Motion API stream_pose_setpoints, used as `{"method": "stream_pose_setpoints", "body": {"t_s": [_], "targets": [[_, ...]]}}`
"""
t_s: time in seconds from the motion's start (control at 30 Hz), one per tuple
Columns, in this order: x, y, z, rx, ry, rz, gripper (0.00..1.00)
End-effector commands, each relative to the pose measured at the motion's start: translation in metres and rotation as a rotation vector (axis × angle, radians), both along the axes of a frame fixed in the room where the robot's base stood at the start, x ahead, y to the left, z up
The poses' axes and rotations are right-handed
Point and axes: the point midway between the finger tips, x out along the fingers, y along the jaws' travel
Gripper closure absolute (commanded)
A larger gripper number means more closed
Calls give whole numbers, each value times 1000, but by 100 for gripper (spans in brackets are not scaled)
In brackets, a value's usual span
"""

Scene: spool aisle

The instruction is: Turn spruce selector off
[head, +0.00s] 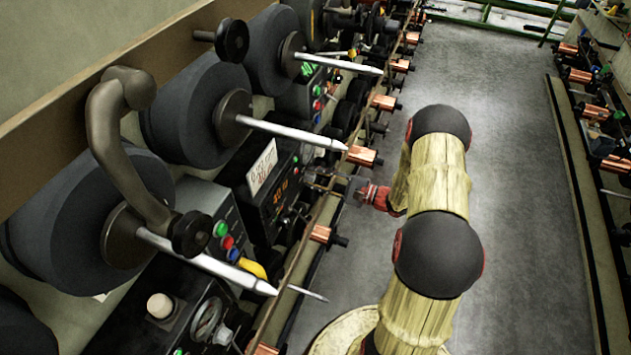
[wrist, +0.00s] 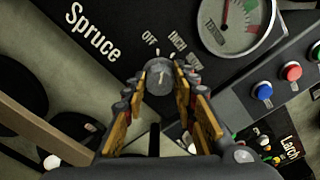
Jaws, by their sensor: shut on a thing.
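The spruce selector (wrist: 160,70) is a small grey round knob on a dark panel lettered "Spruce" in the wrist view. Labels OFF, INCH and a partly hidden third one arc above it and to its right. My gripper (wrist: 160,80) has its two tan-padded fingers on either side of the knob and is shut on it. I cannot tell surely which label the knob's small light mark points to. In the head view my gripper (head: 318,178) reaches left to the machine panel, and the knob is not clear there.
A tension gauge (wrist: 232,25) sits up and right of the knob. Blue, red and green push buttons (wrist: 291,71) are on a neighbouring panel, near a "Larch" label (wrist: 291,147). Spindles (head: 290,132) and copper spools (head: 362,156) line the machines. The aisle floor (head: 520,200) is clear.

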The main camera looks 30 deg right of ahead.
Motion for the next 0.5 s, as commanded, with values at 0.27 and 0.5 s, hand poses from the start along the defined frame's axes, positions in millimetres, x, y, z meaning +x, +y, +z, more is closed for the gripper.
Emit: {"method": "stream_pose_setpoints", "body": {"t_s": [0.27, 0.5], "targets": [[0, 0, -2, -131, -100, -1, 97], [-1, 0, -2, -187, -144, -1, 97]]}}
